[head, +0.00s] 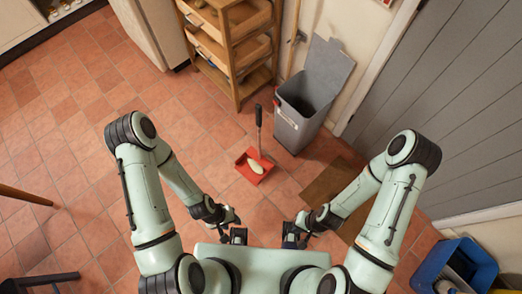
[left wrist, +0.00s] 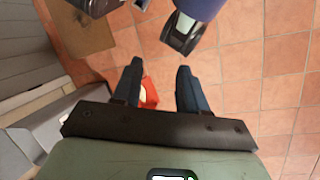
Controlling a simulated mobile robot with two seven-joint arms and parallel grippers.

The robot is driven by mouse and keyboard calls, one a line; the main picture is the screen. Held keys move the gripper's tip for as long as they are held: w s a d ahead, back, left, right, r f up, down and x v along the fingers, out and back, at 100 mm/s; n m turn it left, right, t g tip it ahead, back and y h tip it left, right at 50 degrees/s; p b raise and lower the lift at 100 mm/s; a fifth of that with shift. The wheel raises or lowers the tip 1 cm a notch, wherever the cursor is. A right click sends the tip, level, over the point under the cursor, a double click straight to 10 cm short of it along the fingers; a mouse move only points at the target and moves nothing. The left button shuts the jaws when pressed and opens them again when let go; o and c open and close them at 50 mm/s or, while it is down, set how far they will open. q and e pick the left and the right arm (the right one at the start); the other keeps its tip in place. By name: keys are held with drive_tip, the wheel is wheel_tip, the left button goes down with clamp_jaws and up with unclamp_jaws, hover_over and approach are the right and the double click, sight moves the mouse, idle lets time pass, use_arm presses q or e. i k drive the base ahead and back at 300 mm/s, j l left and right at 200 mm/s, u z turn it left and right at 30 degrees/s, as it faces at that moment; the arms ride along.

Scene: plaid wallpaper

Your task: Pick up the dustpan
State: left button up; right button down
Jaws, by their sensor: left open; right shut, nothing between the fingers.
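The red dustpan (head: 247,175) lies on the tiled floor ahead of my arms, its long dark handle (head: 258,115) standing up. A pale oblong thing (head: 254,166) lies in the pan. My left gripper (head: 238,236) is nearer to me than the dustpan and apart from it, open and empty. In the left wrist view, part of the red pan (left wrist: 151,92) shows beyond the two spread fingers (left wrist: 158,68), partly hidden by the left one. My right gripper (head: 290,238) is shut and empty, to the right of the left gripper.
A grey bin (head: 297,130) with its lid up stands behind the dustpan to the right. A wooden shelf rack (head: 235,50) stands behind it. A brown mat (head: 330,190) lies at the right. A blue crate (head: 460,265) stands lower right. The floor at left is mostly clear.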

sight(253, 165)
drive_tip(key=i+l+u, duration=0.1)
drive_tip(key=l, duration=0.2)
drive_tip(key=i+l+u, duration=0.2)
drive_tip(key=i+l, duration=0.15)
drive_tip(key=l, duration=0.3)
drive_tip(key=i+l+u, duration=0.1)
drive_tip(key=l, duration=0.25)
drive_tip(key=i+l+u, duration=0.1)
drive_tip(key=l, duration=0.25)
